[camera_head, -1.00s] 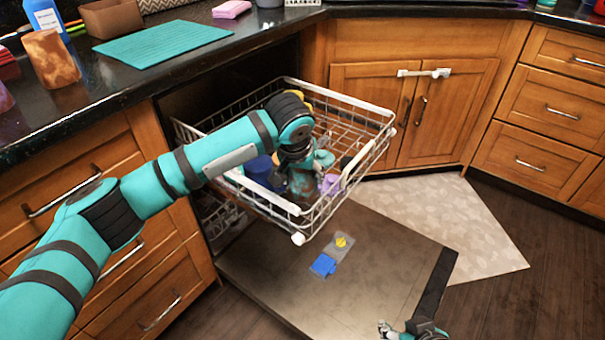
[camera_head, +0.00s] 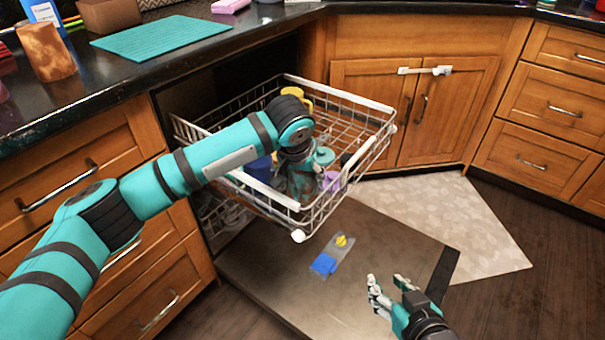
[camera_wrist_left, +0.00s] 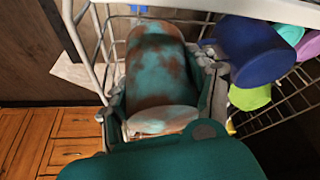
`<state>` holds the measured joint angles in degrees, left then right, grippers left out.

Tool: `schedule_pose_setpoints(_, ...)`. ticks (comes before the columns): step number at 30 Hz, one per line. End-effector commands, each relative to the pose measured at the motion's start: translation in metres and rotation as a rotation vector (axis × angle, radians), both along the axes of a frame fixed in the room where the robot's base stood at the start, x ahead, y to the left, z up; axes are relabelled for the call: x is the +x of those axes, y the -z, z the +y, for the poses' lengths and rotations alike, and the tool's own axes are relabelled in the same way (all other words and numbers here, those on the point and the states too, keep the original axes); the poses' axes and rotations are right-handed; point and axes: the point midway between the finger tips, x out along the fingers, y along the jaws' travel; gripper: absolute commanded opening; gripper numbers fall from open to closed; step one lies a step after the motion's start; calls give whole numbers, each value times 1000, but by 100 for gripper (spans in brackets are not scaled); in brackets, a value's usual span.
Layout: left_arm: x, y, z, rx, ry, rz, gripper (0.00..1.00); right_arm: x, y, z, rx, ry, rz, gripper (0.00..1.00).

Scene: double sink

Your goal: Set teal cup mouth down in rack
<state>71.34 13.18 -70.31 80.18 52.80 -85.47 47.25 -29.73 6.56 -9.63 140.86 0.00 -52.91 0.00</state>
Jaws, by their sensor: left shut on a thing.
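The teal cup, mottled with rust brown, is in my left gripper (camera_wrist_left: 160,105), whose fingers close on both sides of it. In the left wrist view the cup (camera_wrist_left: 158,72) shows its side and a pale end towards me; I cannot tell which end is the mouth. In the head view the cup (camera_head: 302,184) is low inside the front part of the white wire rack (camera_head: 372,104), partly hidden by my left wrist. I cannot tell whether it touches the rack floor. My right gripper (camera_head: 388,290) is empty, fingers apart, over the open dishwasher door.
A blue cup (camera_wrist_left: 252,50) and a green one (camera_wrist_left: 250,97) stand close beside the held cup. A purple cup (camera_head: 332,181) and a yellow item (camera_head: 296,94) are also in the rack. The dishwasher door (camera_head: 290,290) lies open below. A rust-brown cup (camera_head: 47,52) stands on the counter.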

Motion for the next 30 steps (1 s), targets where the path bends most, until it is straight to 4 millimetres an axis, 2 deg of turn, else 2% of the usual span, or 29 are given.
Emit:
schedule_pose_setpoints(9,-1,30,0,1,0,3,27,0,-1,0,1,0,-3,40)
schedule_pose_setpoints(15,0,41,0,0,0,2,27,1,-2,1,2,0,-11,40)
schedule_pose_setpoints(30,0,46,0,0,0,1,27,2,-2,1,3,0,-15,40)
